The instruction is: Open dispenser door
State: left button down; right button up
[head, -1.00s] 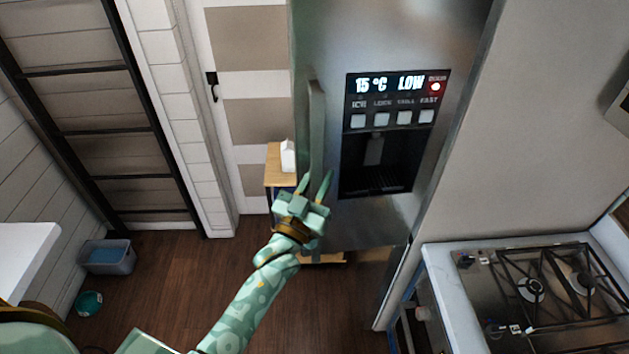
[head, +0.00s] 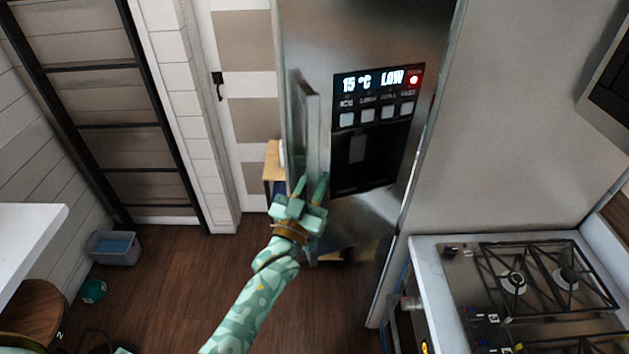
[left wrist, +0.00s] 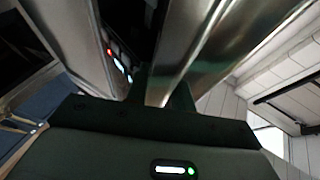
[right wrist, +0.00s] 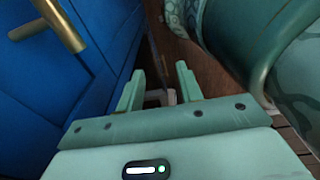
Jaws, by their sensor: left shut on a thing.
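The dispenser door (head: 380,215) is a steel fridge door with a lit display (head: 375,80) and a dark dispenser recess (head: 370,160). It stands slightly ajar, its handle side swung outward. The long vertical handle (head: 313,125) is on its left side. My left gripper (head: 311,190) is shut on the lower part of this handle. In the left wrist view the steel handle (left wrist: 172,70) runs between the fingers, and the exact contact is dark. My right gripper (right wrist: 157,88) is open and empty in the right wrist view, outside the head view.
A gas stove (head: 530,290) on a white counter stands to the right. A small wooden shelf (head: 273,165) is behind the handle side. A grey bin (head: 113,247) is at the left wall. Wood floor (head: 180,290) is clear in between. Blue panels (right wrist: 60,110) are close to my right gripper.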

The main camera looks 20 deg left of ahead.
pick_arm(q)
jog(key=shift+a, duration=0.1)
jog(key=c, duration=1.2)
grip_release()
jog(key=shift+a, duration=0.1)
jog(key=shift+s+f, duration=0.25)
jog(key=shift+s, duration=0.1)
jog(key=b+v, duration=0.4)
jog(key=v, duration=1.1)
jog(key=shift+s, duration=0.3)
jog(key=shift+a, duration=0.1)
